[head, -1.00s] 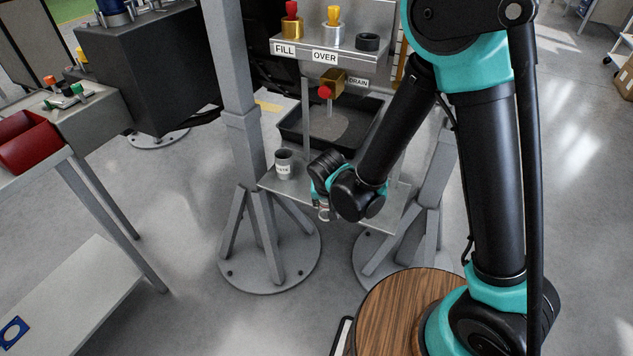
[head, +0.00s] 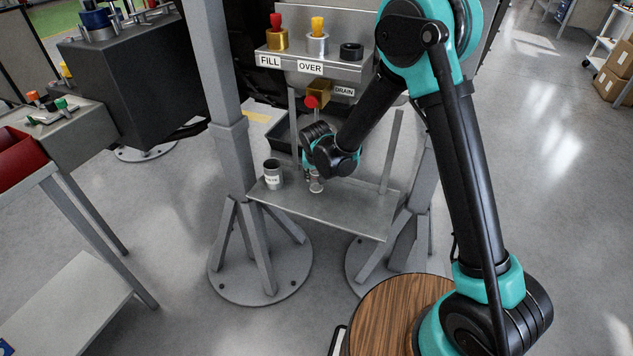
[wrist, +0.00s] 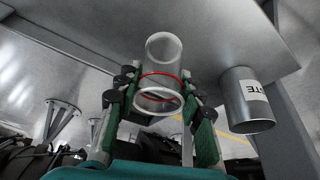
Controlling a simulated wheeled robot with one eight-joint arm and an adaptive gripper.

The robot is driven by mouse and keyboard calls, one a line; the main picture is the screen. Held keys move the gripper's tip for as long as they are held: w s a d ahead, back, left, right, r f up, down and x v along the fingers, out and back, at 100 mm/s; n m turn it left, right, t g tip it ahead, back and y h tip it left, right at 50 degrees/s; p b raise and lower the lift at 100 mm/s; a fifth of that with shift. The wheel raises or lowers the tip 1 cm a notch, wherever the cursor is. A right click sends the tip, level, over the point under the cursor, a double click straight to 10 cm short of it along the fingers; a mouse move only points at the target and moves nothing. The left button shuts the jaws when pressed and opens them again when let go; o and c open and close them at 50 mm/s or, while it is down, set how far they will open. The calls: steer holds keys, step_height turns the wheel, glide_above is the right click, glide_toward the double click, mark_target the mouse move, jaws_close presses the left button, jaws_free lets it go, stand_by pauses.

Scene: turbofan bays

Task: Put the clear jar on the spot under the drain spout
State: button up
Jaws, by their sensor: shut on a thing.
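The clear jar (wrist: 160,80) is a see-through cylinder with a red ring around it. My gripper (wrist: 155,95) is shut on it, with one finger on each side in the wrist view. In the head view the jar (head: 316,184) shows below my wrist, over or at the grey shelf; I cannot tell whether it touches. The drain spout (head: 317,93) is a brass block with a red knob, marked DRAIN, above and behind my wrist. The spot under it is hidden behind my arm.
A grey metal cup with a partly readable label (head: 273,174) stands on the shelf (head: 345,212), left of the jar. A post (head: 391,150) rises at the shelf's right. The shelf's front right is clear.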

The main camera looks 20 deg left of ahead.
steer(key=x, duration=0.3)
steer(key=shift+f, duration=0.35)
steer(key=shift+f, duration=0.1)
steer(key=o, duration=1)
steer(key=shift+o, duration=0.2)
steer(key=v, duration=1.2)
